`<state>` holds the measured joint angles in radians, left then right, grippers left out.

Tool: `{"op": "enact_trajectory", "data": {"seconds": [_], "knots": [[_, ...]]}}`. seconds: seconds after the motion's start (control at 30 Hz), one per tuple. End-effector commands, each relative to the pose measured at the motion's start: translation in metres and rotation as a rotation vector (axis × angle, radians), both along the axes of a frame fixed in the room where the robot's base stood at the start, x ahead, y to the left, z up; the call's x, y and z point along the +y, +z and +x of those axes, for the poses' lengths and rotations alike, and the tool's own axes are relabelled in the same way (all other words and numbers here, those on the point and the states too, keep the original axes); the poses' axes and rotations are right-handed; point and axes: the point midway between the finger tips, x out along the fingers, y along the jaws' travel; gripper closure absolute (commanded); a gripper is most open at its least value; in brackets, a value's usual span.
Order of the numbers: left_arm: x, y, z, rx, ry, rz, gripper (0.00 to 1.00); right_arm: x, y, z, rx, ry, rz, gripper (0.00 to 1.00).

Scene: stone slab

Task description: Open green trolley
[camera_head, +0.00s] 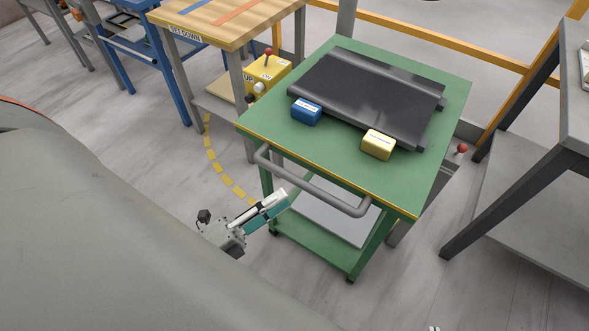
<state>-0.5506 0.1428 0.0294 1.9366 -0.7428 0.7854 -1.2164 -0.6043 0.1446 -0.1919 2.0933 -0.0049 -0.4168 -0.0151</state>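The green trolley (440,88) stands right of the middle, with a green top and a lower shelf. Its grey bar handle (310,185) runs along the near edge, below a yellow strip. My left gripper (277,204) is just left of and below the handle in the picture, its fingers pointing toward the trolley. The fingers look close together, and I cannot tell whether they are open. I see nothing held between them. Only a small pale part (433,328), perhaps of my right gripper, shows at the bottom edge.
A wooden-topped table (215,25) and a yellow control box (268,74) stand behind left. A grey table (575,90) is at right. Floor at lower middle is clear.

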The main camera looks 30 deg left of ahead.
Motion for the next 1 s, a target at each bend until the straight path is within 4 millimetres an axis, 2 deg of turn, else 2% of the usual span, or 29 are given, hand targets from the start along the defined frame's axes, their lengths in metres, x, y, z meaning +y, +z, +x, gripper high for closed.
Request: {"op": "enact_trajectory", "data": {"seconds": [0.1,0.3,1.0], "knots": [[0.009,-0.005,-0.019,0.004,0.001,-0.001,0.68,0.0,0.0,0.0,0.0,0.001,-0.001,1.0],[0.016,-0.007,-0.035,0.001,0.0,0.0,0.68,0.0,0.0,0.0,0.0,0.001,-0.001,1.0],[0.017,-0.007,-0.036,0.006,0.003,-0.008,0.68,-0.001,0.002,0.001,-0.003,-0.001,-0.001,1.0]]}}
